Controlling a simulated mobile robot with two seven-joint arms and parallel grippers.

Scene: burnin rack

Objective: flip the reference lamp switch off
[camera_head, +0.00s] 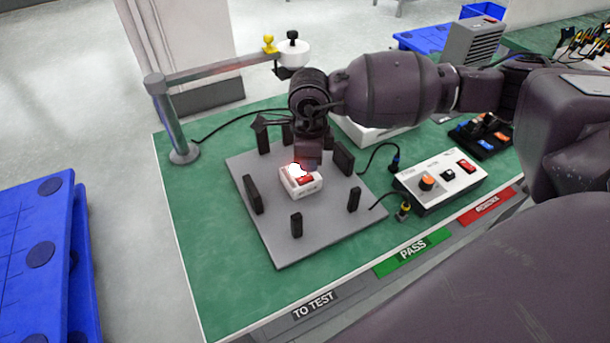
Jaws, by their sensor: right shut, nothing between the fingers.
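A small white box (290,188) with a red rocker switch (306,180) and a bright white glow on its top sits on the grey fixture plate (290,248). I take it to be the reference lamp, but its label is too small to read. My right gripper (307,162) is shut and empty, pointing down just above and behind the switch, with a reddish light on its lower end. I cannot tell whether it touches the box. The gripper hides part of the plate behind it. My left gripper is not in view.
Several black posts (343,158) stand around the box. A white control box (440,182) with an orange knob and another red rocker stands to the right. A metal post with an arm (170,118) stands back left. Blue shelving (35,255) is at the left. The green mat's front left is clear.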

